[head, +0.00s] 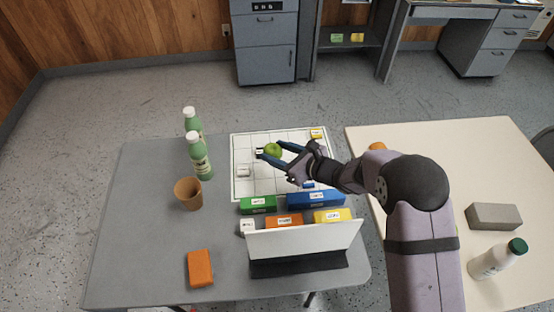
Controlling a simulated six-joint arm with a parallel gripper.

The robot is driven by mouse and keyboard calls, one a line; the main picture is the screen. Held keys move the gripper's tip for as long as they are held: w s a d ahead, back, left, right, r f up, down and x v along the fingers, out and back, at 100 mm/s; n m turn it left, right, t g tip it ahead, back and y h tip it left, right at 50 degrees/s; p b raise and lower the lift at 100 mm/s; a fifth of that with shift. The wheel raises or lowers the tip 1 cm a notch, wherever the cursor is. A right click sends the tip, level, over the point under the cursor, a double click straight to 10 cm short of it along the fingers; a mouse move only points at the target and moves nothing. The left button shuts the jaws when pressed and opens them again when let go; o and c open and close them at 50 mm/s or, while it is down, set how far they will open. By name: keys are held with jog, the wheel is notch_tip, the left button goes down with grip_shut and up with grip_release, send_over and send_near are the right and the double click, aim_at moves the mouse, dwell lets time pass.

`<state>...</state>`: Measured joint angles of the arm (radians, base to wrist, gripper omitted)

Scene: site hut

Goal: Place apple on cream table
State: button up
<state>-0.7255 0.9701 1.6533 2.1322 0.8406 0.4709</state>
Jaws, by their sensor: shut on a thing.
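The green apple (273,149) is between the fingers of my gripper (266,152), over the white gridded board on the grey table. The gripper is shut on it, and I cannot tell whether the apple touches the board. The cream table (440,140) is to the right, across a narrow gap from the grey table (140,250). My arm hides part of the cream table.
An orange thing (377,146), partly hidden by my arm, a grey block (493,216) and a green-capped bottle (498,260) are on the cream table. The white board (240,180) bears small labelled blocks. Green bottles (201,160), a brown cup (188,194) and an upright white panel (300,241) stand nearby.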

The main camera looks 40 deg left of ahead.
jog(key=shift+r, duration=0.4)
